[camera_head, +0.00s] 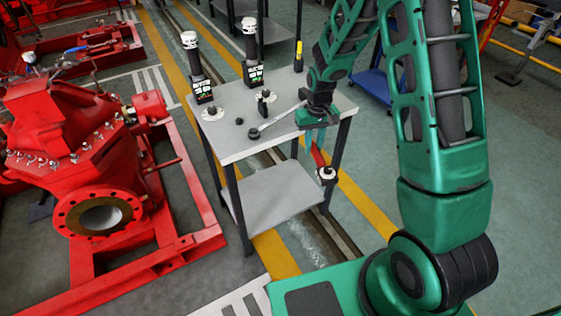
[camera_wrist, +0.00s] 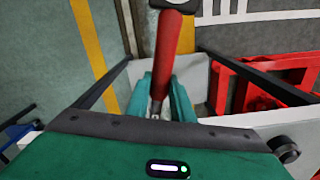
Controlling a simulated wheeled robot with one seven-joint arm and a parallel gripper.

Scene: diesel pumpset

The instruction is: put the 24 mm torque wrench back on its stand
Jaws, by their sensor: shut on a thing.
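My gripper (camera_head: 318,140) is at the right edge of the grey table, pointing down. In the wrist view its teal fingers (camera_wrist: 165,100) are shut on a red-handled tool (camera_wrist: 170,55), taken as the torque wrench; no size marking is readable. In the head view the red part (camera_head: 318,156) hangs beside the table, below the top, with a black-and-white end (camera_head: 327,175) beneath. A silver bar with a round end (camera_head: 275,121) lies over the tabletop towards my gripper; whether it belongs to the held tool is unclear. I cannot tell which fixture is the stand.
The table (camera_head: 240,150) carries two tall black, white-topped devices (camera_head: 201,80) (camera_head: 254,60), and small black-and-white fixtures (camera_head: 212,113) (camera_head: 264,104). A lower shelf (camera_head: 275,195) is mostly bare. Red pump machinery (camera_head: 95,165) stands to the left. Open floor lies to the right.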

